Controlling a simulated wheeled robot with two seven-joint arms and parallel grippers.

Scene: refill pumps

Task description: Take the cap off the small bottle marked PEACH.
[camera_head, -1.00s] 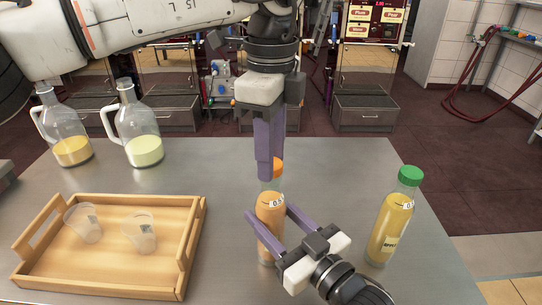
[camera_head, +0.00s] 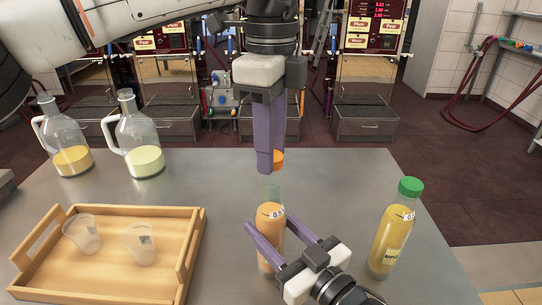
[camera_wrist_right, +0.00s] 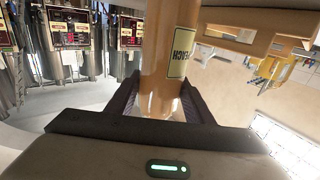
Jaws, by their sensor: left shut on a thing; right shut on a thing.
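The small bottle (camera_head: 270,240) with orange liquid stands upright on the table, its neck open. Its PEACH label (camera_wrist_right: 181,52) shows in the right wrist view. My right gripper (camera_head: 283,236) is shut on the bottle's body from the right front. My left gripper (camera_head: 266,165) points straight down above the bottle and is shut on the orange cap (camera_head: 278,160), which is mostly hidden behind its fingers. The cap is clear of the bottle's mouth, with a gap between them.
A bottle with a green cap (camera_head: 392,230) and yellow liquid stands to the right. A wooden tray (camera_head: 187,245) with two clear cups (camera_head: 139,243) is at the left. Two glass jugs (camera_head: 66,150) (camera_head: 143,152) stand behind it. The table's middle is bare.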

